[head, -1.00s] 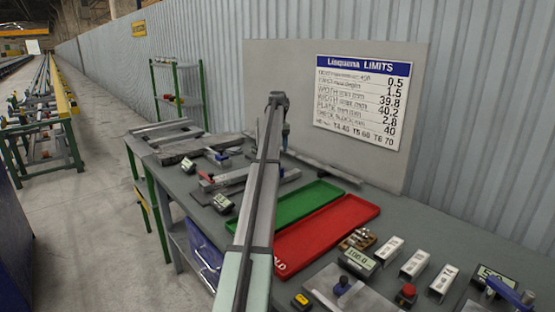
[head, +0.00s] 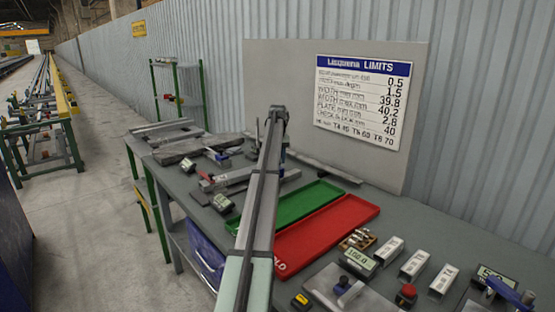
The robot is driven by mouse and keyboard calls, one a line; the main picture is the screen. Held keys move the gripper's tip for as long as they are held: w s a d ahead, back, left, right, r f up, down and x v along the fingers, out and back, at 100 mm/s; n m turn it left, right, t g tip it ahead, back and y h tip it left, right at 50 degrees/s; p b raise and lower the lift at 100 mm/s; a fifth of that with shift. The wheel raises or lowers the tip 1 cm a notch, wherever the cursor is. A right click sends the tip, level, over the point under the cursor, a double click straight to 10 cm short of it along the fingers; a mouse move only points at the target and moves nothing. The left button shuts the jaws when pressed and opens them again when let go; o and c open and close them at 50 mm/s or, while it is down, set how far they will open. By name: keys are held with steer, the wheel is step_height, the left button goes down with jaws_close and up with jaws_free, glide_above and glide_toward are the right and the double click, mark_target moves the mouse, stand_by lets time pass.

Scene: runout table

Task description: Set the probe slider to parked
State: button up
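My arm rises from the bottom of the head view, and its far end (head: 278,114) is over the back of the bench. My gripper is mostly hidden behind that end; its fingers cannot be made out. Below it lies a long grey fixture (head: 232,180) with a red part (head: 206,177) at its left end; my arm covers its middle. A small device with a blue knob (head: 224,155) stands behind it.
A green tray (head: 300,203) and a red tray (head: 335,224) lie mid-bench. Displays (head: 358,261), white blocks (head: 414,265) and a red button (head: 406,294) crowd the front right. A limits board (head: 362,100) stands behind the bench (head: 400,216).

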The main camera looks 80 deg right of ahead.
jaws_close()
stand_by(0.3)
steer(key=s+d, duration=0.6)
steer(key=d, duration=0.1)
steer(key=shift+s+d, duration=0.1)
steer(key=shift+s, duration=0.3)
steer(key=shift+s+d, duration=0.15)
steer(key=shift+s, duration=0.15)
steer(key=shift+o, duration=1.8)
jaws_free()
steer(key=shift+r, duration=0.1)
step_height(320, 180, up, 14)
steer(key=shift+f, duration=0.2)
